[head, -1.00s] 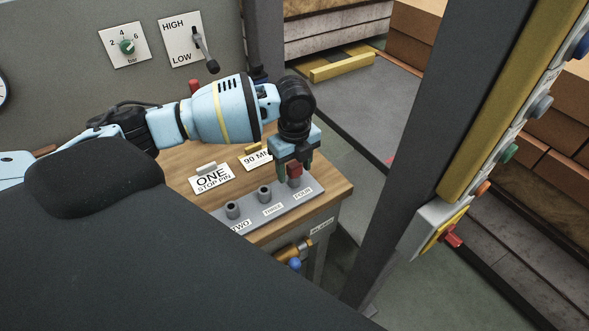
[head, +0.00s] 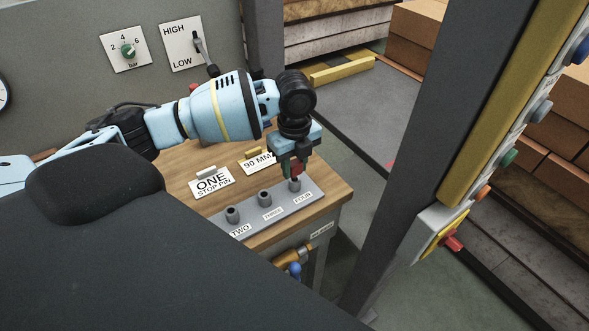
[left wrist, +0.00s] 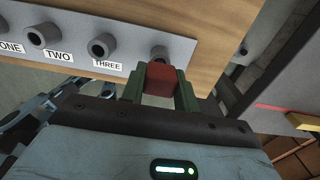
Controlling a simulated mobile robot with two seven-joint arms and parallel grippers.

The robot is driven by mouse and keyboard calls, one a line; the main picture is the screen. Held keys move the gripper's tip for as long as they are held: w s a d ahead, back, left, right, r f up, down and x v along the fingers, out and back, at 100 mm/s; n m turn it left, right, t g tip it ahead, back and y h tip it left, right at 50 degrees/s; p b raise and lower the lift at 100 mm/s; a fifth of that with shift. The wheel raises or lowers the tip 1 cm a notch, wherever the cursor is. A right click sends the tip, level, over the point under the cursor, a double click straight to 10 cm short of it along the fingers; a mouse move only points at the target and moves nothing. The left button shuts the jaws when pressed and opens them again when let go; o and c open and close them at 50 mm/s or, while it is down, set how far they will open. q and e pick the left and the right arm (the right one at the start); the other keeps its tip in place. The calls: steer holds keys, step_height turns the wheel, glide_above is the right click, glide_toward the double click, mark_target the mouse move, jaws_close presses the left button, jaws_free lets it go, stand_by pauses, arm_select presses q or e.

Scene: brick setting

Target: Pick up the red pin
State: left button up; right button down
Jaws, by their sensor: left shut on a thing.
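The red pin (left wrist: 161,79) shows as a red block between the two green fingers of my left gripper (left wrist: 160,88) in the left wrist view. The left gripper is shut on it. In the head view the red pin (head: 297,168) is partly hidden by the fingers of my left gripper (head: 293,170), which point down. It is above the socket labelled FOUR (head: 295,185) on the grey strip (head: 250,216). Whether the pin's lower end is clear of the socket I cannot tell. My right gripper is not in view.
Sockets labelled THREE (head: 264,198) and TWO (head: 232,214) look empty. Signs ONE STOP PIN (head: 211,183) and 90 MM (head: 257,161) stand on the wooden bench (head: 331,195). A dark post (head: 420,150) with a button panel rises to the right.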

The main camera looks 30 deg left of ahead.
arm_select(q)
steer(key=shift+r, duration=0.85)
steer(key=s+d+r+n, duration=0.1)
steer(key=s+d+n, duration=0.3)
steer(key=n, duration=0.7)
steer(key=s+d+r+n, duration=0.2)
steer(key=s+d+n, duration=0.2)
steer(key=n, duration=0.7)
steer(key=s+p, duration=0.1)
steer(key=s, duration=0.1)
steer(key=shift+s+d+r, duration=0.15)
steer(key=shift+s, duration=0.15)
